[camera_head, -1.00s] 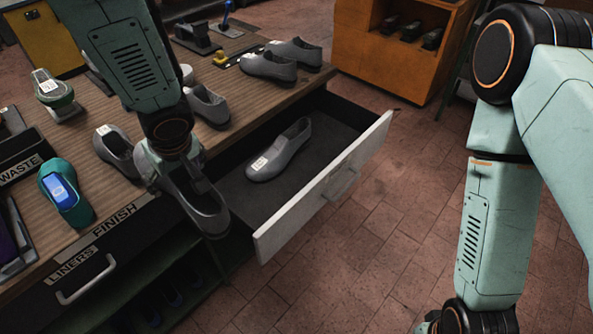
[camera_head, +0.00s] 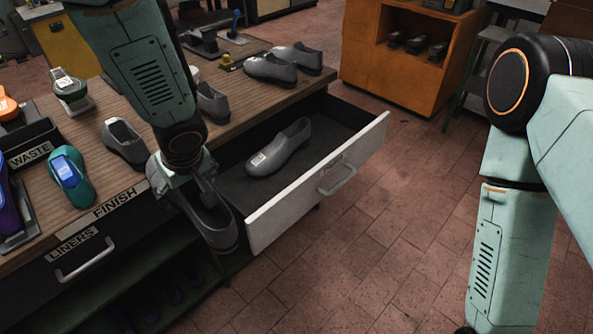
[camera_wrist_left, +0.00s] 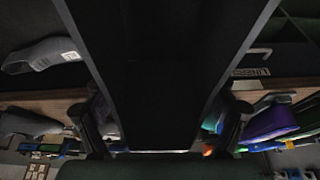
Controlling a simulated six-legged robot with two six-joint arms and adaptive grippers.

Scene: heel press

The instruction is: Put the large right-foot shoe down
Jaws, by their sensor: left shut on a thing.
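My left gripper (camera_head: 183,186) is shut on a dark grey shoe (camera_head: 212,226), which hangs toe-down in front of the bench edge, beside the near left end of the open drawer (camera_head: 318,183). I cannot read its size or foot. In the left wrist view, a dark mass (camera_wrist_left: 155,75) fills the middle between the gripper's fingers (camera_wrist_left: 162,125). Another grey shoe (camera_head: 282,148) with a white label lies inside the drawer. My right arm shows at the right, but its gripper is out of the picture.
Grey shoes (camera_head: 268,69) stand along the bench top (camera_head: 108,187), one (camera_head: 125,142) left of my gripper. A teal shoe (camera_head: 68,176) sits near the FINISH label. The drawer has bare floor around its shoe. An orange cabinet (camera_head: 398,60) stands behind.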

